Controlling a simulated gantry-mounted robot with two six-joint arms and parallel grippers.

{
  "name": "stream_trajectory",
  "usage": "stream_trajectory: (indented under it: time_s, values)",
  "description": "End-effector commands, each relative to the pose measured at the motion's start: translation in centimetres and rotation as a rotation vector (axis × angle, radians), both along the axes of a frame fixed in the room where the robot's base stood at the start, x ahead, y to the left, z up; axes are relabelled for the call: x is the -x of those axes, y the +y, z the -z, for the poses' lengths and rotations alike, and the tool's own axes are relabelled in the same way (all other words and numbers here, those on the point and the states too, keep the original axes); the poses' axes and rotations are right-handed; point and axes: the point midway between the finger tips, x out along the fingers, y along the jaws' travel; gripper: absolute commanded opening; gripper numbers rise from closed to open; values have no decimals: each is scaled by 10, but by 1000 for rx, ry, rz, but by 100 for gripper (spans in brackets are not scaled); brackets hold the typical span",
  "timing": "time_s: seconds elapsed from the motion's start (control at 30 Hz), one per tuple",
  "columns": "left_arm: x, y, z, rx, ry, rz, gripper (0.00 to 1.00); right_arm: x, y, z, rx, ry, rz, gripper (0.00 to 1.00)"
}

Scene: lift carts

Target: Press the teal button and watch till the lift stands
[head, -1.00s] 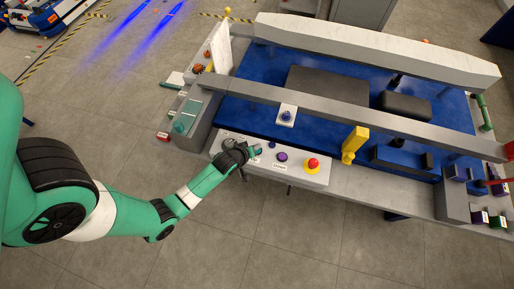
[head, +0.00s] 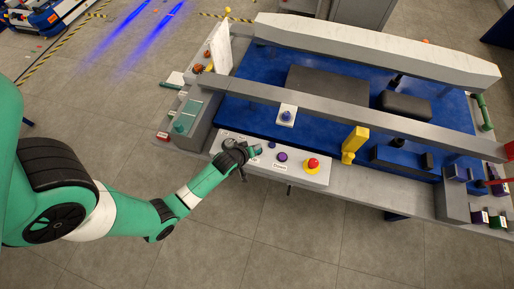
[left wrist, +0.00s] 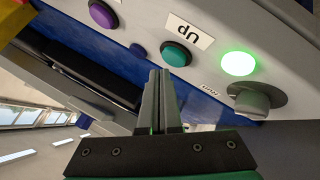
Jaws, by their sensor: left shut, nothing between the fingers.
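The teal button (left wrist: 176,54) sits beside a label reading "Up" in the left wrist view. A green lamp (left wrist: 238,63) is lit. The lift's blue bed (head: 255,117) stands behind the panel. My right gripper is out of view.
A purple button (head: 282,157) labelled "Down" and a red stop button (head: 312,163) are to the right. A grey knob (left wrist: 258,100) is near the lamp. A yellow post (head: 354,142) and a grey rail (head: 310,104) rise behind. Floor in front is clear.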

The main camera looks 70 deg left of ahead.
Motion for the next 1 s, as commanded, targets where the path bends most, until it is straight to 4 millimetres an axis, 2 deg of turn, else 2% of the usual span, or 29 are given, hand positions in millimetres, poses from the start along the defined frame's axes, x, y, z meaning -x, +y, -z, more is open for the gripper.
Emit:
stream_trajectory:
  time_s: [0.67, 1.0]
  values:
    - [0, 0, 0, 0, 0, 0, 0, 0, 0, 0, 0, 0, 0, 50]
    - [0, 0, 9, 0, 0, 0, 0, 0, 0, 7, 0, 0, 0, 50]
